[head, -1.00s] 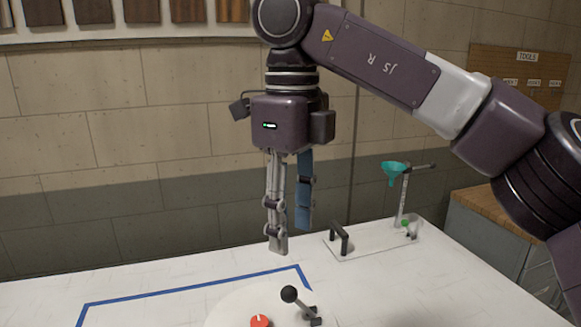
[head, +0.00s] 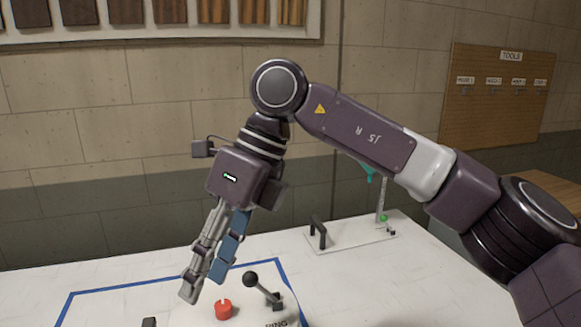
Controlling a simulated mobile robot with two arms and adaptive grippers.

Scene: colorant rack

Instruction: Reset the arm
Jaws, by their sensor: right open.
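My right arm comes in from the right in the head view. My right gripper (head: 203,288) points down and to the left, tilted, above the white table (head: 400,290). Its fingers are apart and nothing is between them. In the picture its tips are left of a red knob (head: 223,309) and a black ball-topped lever (head: 251,280) on a round white base. I see no contact with either. My left gripper is not in view.
A clear plate with a black handle (head: 318,232) stands at the back of the table. A teal funnel (head: 370,174) on a stand is partly hidden behind my arm. Blue tape (head: 180,276) marks the table. A tool board (head: 497,95) hangs on the wall.

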